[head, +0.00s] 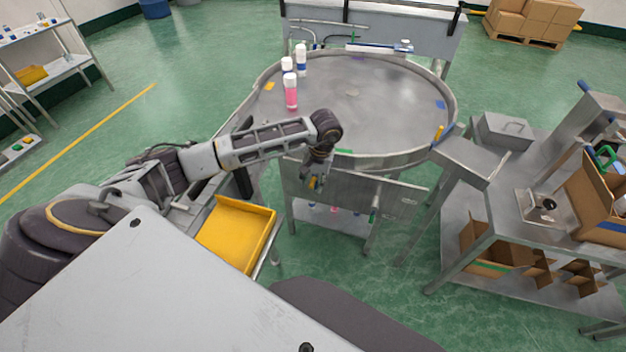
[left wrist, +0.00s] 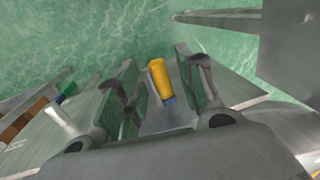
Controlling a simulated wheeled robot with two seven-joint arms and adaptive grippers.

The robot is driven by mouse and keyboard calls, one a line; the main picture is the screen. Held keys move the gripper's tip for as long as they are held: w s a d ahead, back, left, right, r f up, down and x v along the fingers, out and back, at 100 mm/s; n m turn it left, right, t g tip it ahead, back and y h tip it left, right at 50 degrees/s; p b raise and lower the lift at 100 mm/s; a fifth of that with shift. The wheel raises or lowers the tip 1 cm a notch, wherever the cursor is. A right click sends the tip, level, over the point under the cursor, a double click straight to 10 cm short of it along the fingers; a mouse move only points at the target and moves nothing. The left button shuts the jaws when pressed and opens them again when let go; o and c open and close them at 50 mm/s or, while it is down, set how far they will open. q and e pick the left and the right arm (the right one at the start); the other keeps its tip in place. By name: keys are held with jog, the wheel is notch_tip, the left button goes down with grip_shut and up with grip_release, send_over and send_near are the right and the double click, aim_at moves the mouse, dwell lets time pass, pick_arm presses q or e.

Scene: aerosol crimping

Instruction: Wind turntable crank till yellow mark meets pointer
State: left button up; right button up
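The round grey turntable (head: 375,130) has a raised rim. A yellow mark (head: 269,86) lies on its far left part, a blue mark (head: 441,104) at the right and a green mark (head: 343,151) at the near edge. A small orange-yellow upright piece (head: 438,132) stands at the right rim; I cannot tell if it is the pointer. My left gripper (head: 315,182) is low in front of the near rim. In the left wrist view, the yellow crank handle (left wrist: 159,78) sits between its open fingers (left wrist: 158,88), with gaps on both sides. My right gripper is out of view.
Two white bottles and a pink one (head: 291,92) stand on the turntable's left side. A yellow tray (head: 236,232) is left of my gripper. A steel bench (head: 500,215) with cardboard boxes stands at the right. A grey panel (head: 395,200) hangs below the rim.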

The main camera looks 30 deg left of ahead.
pick_arm(q)
grip_shut()
